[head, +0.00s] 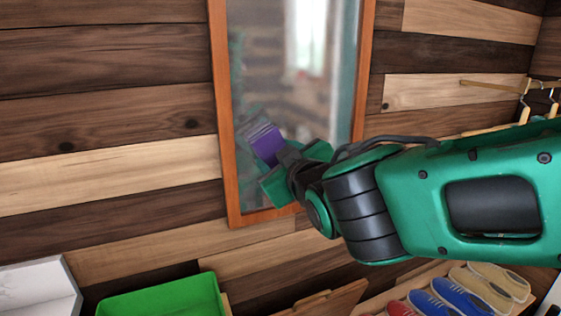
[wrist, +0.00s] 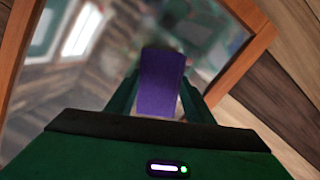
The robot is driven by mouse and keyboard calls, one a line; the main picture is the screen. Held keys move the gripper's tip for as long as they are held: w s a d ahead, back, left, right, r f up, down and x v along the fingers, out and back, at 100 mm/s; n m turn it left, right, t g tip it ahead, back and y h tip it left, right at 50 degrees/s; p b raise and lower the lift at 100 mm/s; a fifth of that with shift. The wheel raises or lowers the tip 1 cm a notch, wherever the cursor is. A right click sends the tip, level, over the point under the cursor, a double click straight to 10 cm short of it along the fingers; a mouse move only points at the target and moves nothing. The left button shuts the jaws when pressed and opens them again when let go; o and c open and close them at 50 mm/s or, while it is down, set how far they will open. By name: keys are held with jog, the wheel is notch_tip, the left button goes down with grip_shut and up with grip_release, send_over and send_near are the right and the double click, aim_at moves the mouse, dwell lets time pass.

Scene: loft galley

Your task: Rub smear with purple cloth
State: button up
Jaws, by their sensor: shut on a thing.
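The purple cloth (head: 264,141) is a folded block in front of the lower left part of the mirror (head: 285,70), which has an orange-brown wooden frame. My gripper (head: 283,163) is shut on the cloth. In the wrist view the cloth (wrist: 161,84) sits between the two green fingers (wrist: 160,100), with the mirror glass (wrist: 75,85) behind it. I cannot tell whether the cloth touches the glass. The glass looks hazy, with blurred reflections; I cannot make out a distinct smear, and the cloth and gripper hide part of the glass.
The wall is wooden planks. Below are a green bin (head: 165,297), a white box (head: 38,288) at the lower left, and a rack with several shoes (head: 468,292) at the lower right. Hangers (head: 524,108) hang on a rail at the right.

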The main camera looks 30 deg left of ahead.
jog(key=shift+r, duration=0.55)
jog(key=shift+w+d, duration=1.25)
jog(key=shift+w, duration=0.25)
jog(key=w+d, duration=0.4)
jog(key=w, duration=0.1)
jog(key=shift+w+d, duration=0.25)
jog(key=shift+w, duration=0.15)
jog(key=shift+s+f, duration=0.1)
jog(key=shift+f+v, duration=0.2)
jog(key=shift+v, duration=1.25)
jog(key=shift+f+v, duration=0.2)
jog(key=shift+v, duration=1.25)
jog(key=shift+d, duration=0.3)
